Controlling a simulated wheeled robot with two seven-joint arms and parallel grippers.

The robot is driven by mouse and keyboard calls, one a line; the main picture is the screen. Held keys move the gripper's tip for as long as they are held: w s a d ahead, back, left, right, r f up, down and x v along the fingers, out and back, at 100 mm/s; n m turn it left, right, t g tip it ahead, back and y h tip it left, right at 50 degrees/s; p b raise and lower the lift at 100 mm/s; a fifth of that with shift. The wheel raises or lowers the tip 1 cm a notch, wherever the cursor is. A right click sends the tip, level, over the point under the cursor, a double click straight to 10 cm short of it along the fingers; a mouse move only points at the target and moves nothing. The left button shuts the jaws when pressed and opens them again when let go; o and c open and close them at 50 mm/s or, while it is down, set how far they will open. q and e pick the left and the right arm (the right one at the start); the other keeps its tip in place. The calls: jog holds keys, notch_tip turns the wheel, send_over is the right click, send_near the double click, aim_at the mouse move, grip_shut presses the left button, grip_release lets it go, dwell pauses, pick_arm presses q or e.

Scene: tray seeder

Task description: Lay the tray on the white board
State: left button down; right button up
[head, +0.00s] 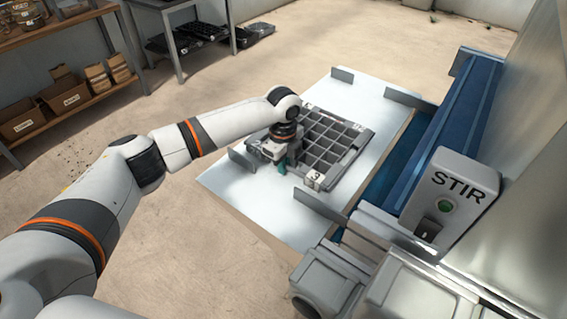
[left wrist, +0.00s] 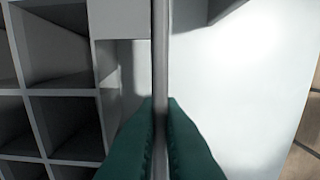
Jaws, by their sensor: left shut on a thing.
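The grey tray (head: 349,156) with square cells and a label marked 3 is over the middle of the white board (head: 226,184). It looks about level; I cannot tell whether it rests fully on the board. My left gripper (head: 284,164) is at the tray's near left side, with its green fingers pointing down. In the left wrist view its green fingertips (left wrist: 160,130) are shut on the tray's thin rim (left wrist: 160,55), with cells to the left and bare board to the right. The cells that show look empty. My right gripper is not in view.
Upright grey plates stand at the board's edges, such as one at the left (head: 242,160) and one at the front (head: 318,206). Shelves (head: 70,40) are at the back left.

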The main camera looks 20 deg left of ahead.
pick_arm(q)
jog(key=c, duration=1.6)
grip_release()
jog(key=shift+f, duration=0.1)
jog(key=shift+o, duration=0.2)
jog(key=shift+r, duration=0.5)
notch_tip(320, 180, up, 11)
jog(key=shift+b, duration=0.3)
jog(key=shift+s, duration=0.1)
